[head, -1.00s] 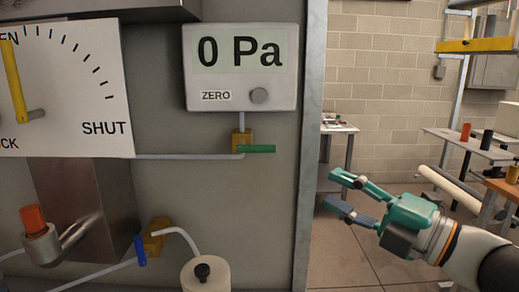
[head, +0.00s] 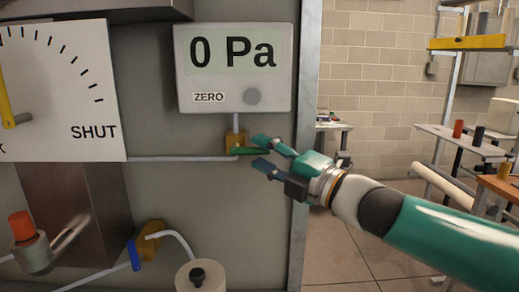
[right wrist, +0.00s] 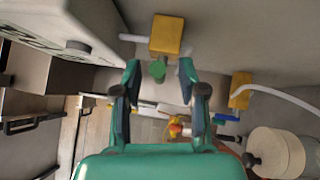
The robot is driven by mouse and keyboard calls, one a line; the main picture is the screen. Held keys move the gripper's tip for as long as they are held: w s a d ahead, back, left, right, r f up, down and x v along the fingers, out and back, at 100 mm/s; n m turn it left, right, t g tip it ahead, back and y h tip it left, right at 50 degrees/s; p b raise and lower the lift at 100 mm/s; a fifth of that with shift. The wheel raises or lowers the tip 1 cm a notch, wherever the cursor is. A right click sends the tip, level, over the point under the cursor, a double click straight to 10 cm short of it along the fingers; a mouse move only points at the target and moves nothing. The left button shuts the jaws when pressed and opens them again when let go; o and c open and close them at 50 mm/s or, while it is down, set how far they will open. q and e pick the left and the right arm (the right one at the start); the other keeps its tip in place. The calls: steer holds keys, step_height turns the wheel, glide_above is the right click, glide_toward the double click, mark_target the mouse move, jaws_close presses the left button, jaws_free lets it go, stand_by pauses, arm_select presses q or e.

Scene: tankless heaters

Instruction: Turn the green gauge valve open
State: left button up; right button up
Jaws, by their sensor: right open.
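The green gauge valve handle (head: 247,151) sits on a brass valve body (head: 235,138) below the gauge (head: 233,68), which reads 0 Pa. The handle lies level, pointing right, across the line of the vertical pipe. My right gripper (head: 259,153) is open at the handle's right end. In the right wrist view, the green handle (right wrist: 158,70) shows end-on between the fingertips of the gripper (right wrist: 160,72), with the brass body (right wrist: 166,35) behind it. I cannot tell whether either finger touches the handle. My left gripper is not in view.
A blue-handled valve (head: 134,256) is lower left, also seen in the right wrist view (right wrist: 227,117). An orange knob (head: 22,225), a white canister (head: 201,276) and a dial plate (head: 60,90) are nearby. The panel's metal edge (head: 305,110) stands just right of the valve.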

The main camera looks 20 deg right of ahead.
steer(key=shift+x, duration=0.95)
jaws_close()
